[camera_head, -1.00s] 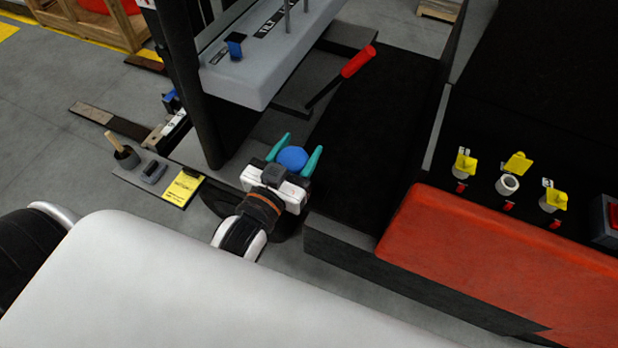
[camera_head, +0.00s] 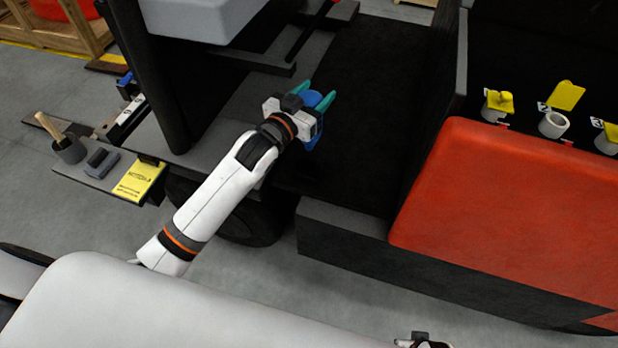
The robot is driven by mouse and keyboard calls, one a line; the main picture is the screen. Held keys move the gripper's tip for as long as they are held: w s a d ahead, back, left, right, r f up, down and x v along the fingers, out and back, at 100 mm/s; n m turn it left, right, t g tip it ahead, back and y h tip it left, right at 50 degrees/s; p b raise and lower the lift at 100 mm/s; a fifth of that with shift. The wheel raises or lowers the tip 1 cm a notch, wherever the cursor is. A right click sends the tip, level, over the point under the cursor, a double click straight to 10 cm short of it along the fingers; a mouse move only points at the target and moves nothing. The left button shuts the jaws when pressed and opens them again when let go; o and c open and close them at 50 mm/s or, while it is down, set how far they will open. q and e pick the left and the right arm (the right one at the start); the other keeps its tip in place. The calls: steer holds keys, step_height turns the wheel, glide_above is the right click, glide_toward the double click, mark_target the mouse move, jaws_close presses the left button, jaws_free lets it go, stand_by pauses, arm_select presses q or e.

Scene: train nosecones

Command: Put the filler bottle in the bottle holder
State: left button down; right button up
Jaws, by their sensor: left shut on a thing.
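My left gripper (camera_head: 318,96) is over the dark floor of the machine, near the upper middle. Its teal fingers are shut on a blue thing (camera_head: 311,140), which I take to be the filler bottle. Only parts of the blue thing show between and below the fingers; the gripper hides the rest. I cannot pick out the bottle holder with certainty. My right gripper's fingers are not in view; only a small piece of what may be my right arm shows at the bottom edge.
White filler ports with yellow caps, one open (camera_head: 553,124), stand behind a red panel (camera_head: 500,190) at right. At left a grey shelf holds a dark cup (camera_head: 69,150) with a wooden handle and a yellow notice (camera_head: 138,180). A dark post (camera_head: 150,80) stands left of the gripper.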

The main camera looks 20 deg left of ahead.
arm_select(q)
steer(key=shift+r, duration=0.1)
